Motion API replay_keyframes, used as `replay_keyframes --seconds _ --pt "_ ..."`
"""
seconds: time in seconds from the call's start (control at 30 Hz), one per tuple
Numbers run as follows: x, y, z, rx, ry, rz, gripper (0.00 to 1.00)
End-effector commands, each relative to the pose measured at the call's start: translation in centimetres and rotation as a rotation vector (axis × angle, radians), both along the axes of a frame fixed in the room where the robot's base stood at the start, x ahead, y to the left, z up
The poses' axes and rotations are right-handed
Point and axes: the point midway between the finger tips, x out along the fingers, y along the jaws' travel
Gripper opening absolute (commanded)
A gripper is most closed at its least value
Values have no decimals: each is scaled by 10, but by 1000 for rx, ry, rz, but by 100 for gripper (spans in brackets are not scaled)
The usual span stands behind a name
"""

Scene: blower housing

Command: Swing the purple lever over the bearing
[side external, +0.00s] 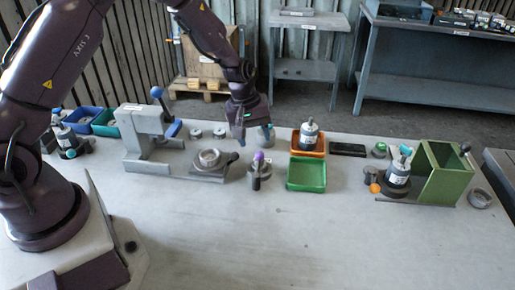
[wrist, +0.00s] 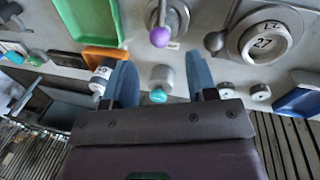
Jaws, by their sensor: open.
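The purple lever knob (side external: 258,156) stands above a grey round fixture (side external: 254,183) near the middle of the table. In the wrist view the purple knob (wrist: 160,37) overlaps the edge of its round base (wrist: 176,17). A bearing there cannot be made out clearly. A grey ring marked 27 (wrist: 264,42) sits beside it, with a dark ball-ended lever (wrist: 215,40) at its edge. My gripper (side external: 252,135) is open and empty, above the table behind the purple knob. Its blue fingers (wrist: 163,62) are spread, apart from the purple knob.
A teal-knobbed grey cylinder (wrist: 161,82) shows between my fingers. A green tray (side external: 306,174) and an orange tray (side external: 318,151) lie right of the purple lever. A grey press with a blue handle (side external: 145,140) stands left.

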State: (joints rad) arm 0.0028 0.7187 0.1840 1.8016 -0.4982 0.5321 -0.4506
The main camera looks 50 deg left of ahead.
Motion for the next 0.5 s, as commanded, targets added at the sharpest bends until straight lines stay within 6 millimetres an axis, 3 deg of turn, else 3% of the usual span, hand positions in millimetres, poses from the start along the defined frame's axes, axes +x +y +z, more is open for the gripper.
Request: replay_keyframes --seconds 0.2,0.5 --pt "-7 5 47 1 -4 -1 52" --pt "-12 8 71 1 1 -1 52"
